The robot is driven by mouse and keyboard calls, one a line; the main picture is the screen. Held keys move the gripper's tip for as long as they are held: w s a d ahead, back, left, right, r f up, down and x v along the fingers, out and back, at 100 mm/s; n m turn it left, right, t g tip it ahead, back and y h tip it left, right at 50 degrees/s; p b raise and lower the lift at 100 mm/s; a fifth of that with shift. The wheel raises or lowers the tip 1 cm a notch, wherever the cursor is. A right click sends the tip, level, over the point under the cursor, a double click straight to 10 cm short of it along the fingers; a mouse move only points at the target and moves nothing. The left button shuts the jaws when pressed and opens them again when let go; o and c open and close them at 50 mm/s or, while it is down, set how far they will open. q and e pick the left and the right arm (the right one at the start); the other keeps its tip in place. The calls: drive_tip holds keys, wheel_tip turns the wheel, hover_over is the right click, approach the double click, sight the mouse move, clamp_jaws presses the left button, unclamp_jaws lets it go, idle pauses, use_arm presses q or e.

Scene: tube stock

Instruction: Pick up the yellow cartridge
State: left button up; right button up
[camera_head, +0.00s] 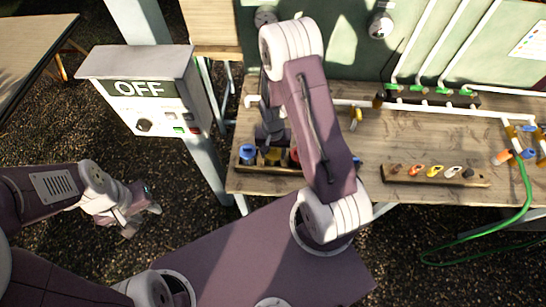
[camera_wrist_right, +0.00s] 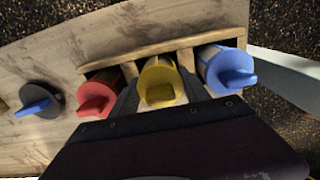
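The yellow cartridge (camera_wrist_right: 160,82) stands in the middle slot of a wooden rack (camera_wrist_right: 128,68). A red cartridge (camera_wrist_right: 97,95) is on its left and a blue cartridge (camera_wrist_right: 228,70) on its right in the right wrist view. My right gripper (camera_wrist_right: 159,92) has a dark finger on each side of the yellow cartridge; whether they press on it I cannot tell. In the head view the yellow cartridge (camera_head: 273,156) is partly hidden under my right gripper (camera_head: 271,143). My left gripper (camera_head: 143,220) is open and empty, away from the table at the left.
A dark piece with a blue handle (camera_wrist_right: 38,105) is on the worktable beside the rack. The worktable (camera_head: 400,145) also carries a wooden strip (camera_head: 435,178) of small coloured parts and white pipes at the back. A grey box marked OFF (camera_head: 140,90) stands left of the table.

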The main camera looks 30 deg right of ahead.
drive_tip(key=shift+s, duration=0.1)
drive_tip(key=c, duration=0.6)
drive_tip(key=shift+r, duration=0.25)
wheel_tip(320, 180, up, 10)
drive_tip(key=shift+f+b, duration=0.2)
drive_tip(key=shift+b, duration=0.25)
wheel_tip(320, 180, up, 5)
drive_tip(key=p, duration=0.4)
drive_tip(key=shift+p, duration=0.35)
